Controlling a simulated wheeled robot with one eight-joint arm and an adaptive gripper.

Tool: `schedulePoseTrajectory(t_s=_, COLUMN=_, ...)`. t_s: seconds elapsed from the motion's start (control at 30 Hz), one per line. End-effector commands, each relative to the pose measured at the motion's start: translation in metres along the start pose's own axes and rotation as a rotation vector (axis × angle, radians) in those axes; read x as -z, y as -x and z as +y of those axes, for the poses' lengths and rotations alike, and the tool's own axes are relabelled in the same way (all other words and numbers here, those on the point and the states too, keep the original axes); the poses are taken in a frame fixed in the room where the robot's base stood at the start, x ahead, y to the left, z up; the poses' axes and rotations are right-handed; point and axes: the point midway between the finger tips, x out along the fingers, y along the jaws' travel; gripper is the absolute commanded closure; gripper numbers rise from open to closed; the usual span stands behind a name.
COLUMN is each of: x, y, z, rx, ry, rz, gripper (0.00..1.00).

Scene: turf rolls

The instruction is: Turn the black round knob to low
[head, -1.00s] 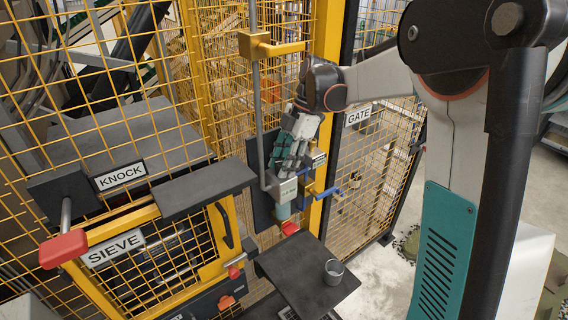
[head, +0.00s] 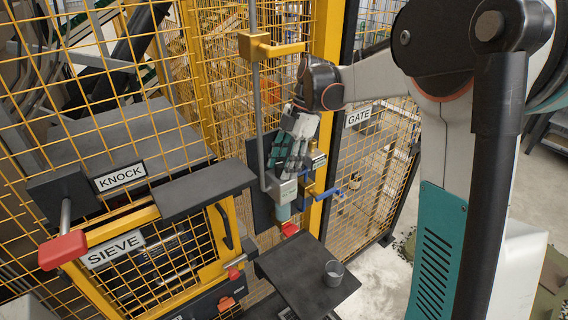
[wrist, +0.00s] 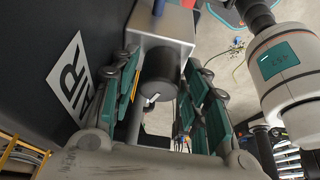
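The black round knob (wrist: 157,78) sits on a pale grey metal block (wrist: 172,25) in the wrist view, with a short white mark near its lower edge. My gripper (wrist: 163,95) is open, with one teal-padded finger on each side of the knob and visible gaps between. In the head view my gripper (head: 288,160) is at the black panel, just above the grey unit (head: 284,193). The knob is hidden behind my gripper there. No low marking is readable.
A grey vertical pipe (head: 258,115) and a yellow post (head: 326,110) flank my gripper. A small dark table (head: 300,280) with a metal cup (head: 333,272) stands below.

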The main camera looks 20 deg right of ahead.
Motion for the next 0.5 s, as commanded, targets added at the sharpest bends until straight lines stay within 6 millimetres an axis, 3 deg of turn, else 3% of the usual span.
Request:
schedulePoseTrajectory(t_s=0.27, x=0.0, y=0.009, z=0.0, rx=0.0, ry=-0.001, rz=0.0, gripper=0.58)
schedulePoseTrajectory(t_s=0.5, x=0.0, y=0.053, z=0.0, rx=0.0, ry=-0.002, rz=0.0, gripper=0.58)
